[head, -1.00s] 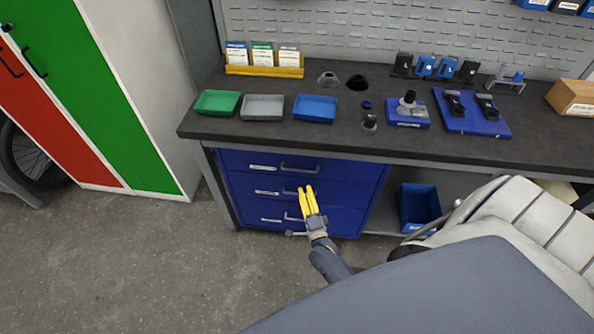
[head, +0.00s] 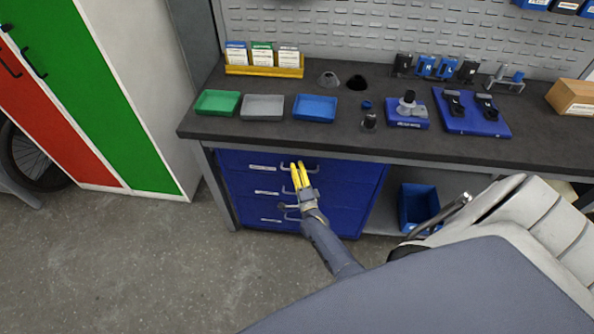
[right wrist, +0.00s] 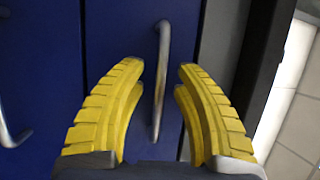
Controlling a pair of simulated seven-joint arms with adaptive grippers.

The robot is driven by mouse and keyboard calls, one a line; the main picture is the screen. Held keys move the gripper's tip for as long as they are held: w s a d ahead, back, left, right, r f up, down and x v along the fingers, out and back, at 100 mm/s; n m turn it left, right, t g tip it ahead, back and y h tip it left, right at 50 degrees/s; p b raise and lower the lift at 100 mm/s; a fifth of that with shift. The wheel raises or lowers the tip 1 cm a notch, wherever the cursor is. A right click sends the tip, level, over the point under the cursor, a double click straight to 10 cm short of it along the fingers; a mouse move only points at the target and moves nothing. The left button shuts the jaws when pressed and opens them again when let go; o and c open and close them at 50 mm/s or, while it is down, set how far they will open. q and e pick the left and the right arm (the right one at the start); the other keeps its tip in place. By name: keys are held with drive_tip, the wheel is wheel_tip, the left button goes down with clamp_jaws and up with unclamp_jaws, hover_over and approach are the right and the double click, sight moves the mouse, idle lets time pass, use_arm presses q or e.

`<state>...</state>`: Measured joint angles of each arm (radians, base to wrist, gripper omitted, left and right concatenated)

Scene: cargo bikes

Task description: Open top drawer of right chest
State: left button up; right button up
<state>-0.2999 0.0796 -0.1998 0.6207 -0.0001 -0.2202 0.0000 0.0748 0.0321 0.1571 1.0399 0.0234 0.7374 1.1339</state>
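The blue chest of drawers (head: 343,195) stands under the workbench, with several drawers and grey bar handles. Its top drawer (head: 352,169) is closed, and its handle (head: 312,168) is partly behind my right gripper. My right gripper (head: 298,166) has yellow fingers and is in front of the top drawer. In the right wrist view the fingers (right wrist: 161,75) are apart, with a grey bar handle (right wrist: 162,65) showing between and beyond them. I cannot tell whether they touch it. My left gripper is not in view.
The dark bench top (head: 345,133) overhangs the drawers. It carries a green tray (head: 217,102), a grey tray (head: 262,107) and a blue tray (head: 314,108). A blue bin (head: 419,207) sits right of the chest. The floor (head: 170,265) at left is clear.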

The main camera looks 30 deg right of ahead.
drive_tip(key=shift+o, duration=0.3)
clamp_jaws()
